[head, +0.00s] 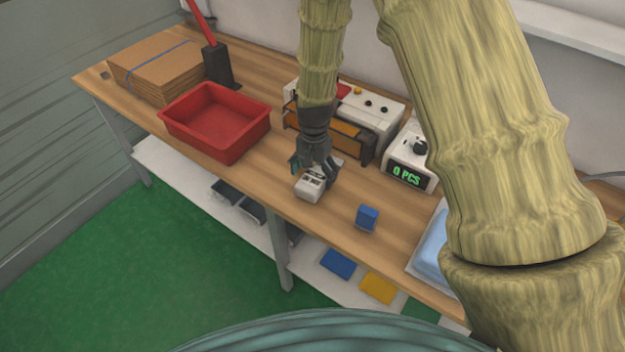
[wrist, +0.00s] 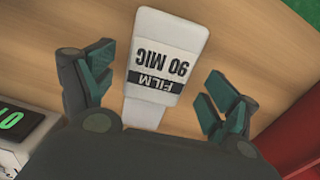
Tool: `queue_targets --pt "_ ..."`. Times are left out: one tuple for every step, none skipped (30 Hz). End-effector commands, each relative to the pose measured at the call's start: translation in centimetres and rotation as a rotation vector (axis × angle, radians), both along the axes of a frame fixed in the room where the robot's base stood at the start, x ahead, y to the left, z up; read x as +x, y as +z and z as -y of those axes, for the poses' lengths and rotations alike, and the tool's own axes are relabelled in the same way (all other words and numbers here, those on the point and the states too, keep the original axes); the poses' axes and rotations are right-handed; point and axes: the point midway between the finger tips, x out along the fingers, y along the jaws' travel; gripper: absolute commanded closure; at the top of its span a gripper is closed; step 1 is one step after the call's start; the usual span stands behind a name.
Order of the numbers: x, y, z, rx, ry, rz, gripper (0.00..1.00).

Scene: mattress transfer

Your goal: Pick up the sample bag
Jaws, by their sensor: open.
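My gripper (head: 314,164) is open over the workbench, with its fingers pointing down. A white device (head: 310,188) lies on the bench just below and in front of the fingers. In the wrist view my open gripper (wrist: 160,88) has the white device (wrist: 170,45) between its two spread fingers, with a gap on each side. Its label reads "FILM 90 MIC". A pale blue, bag-like item (head: 430,255) lies at the right of the bench, partly hidden by my arm. I cannot tell for certain whether it is the sample bag.
A small blue block (head: 367,217) sits near the front edge. Behind are a white and orange machine (head: 380,108) and a counter (head: 408,160) reading "0 PCS". A red tray (head: 180,138) and cardboard stack (head: 155,65) are at left. Bare wood (head: 265,178) lies between tray and device.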

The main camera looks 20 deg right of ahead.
Motion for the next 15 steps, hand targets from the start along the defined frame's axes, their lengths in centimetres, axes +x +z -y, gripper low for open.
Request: queue_targets --pt "-0.1 -0.3 -0.1 0.001 0.0 -0.002 0.12" --pt "0.0 -0.6 -0.1 0.0 0.0 -0.003 0.12" --pt "0.0 -1.1 -0.1 0.0 0.0 -0.004 0.12" --pt "0.1 -1.5 -0.1 0.0 0.0 -0.006 0.12" --pt "0.2 -1.8 -0.1 0.001 0.0 -0.005 0.12" --pt "0.3 -2.1 -0.1 0.0 0.001 -0.004 0.12" --pt "0.3 -2.4 -0.1 0.0 0.001 -0.006 0.12" --pt "0.3 -2.6 -0.2 0.0 0.001 -0.006 0.12" --pt "0.4 -2.9 -0.2 0.0 0.002 -0.006 0.12" --pt "0.4 -3.0 -0.2 0.0 0.002 -0.006 0.12" --pt "0.4 -3.0 -0.2 0.0 0.002 -0.004 0.12" --pt "0.4 -3.1 -0.2 0.0 0.002 -0.004 0.12" --pt "0.4 -3.2 -0.2 0.0 0.002 -0.004 0.12" --pt "0.4 -3.2 -0.2 0.0 0.001 -0.004 0.12" --pt "0.4 -3.2 -0.2 0.0 0.001 -0.004 0.12"
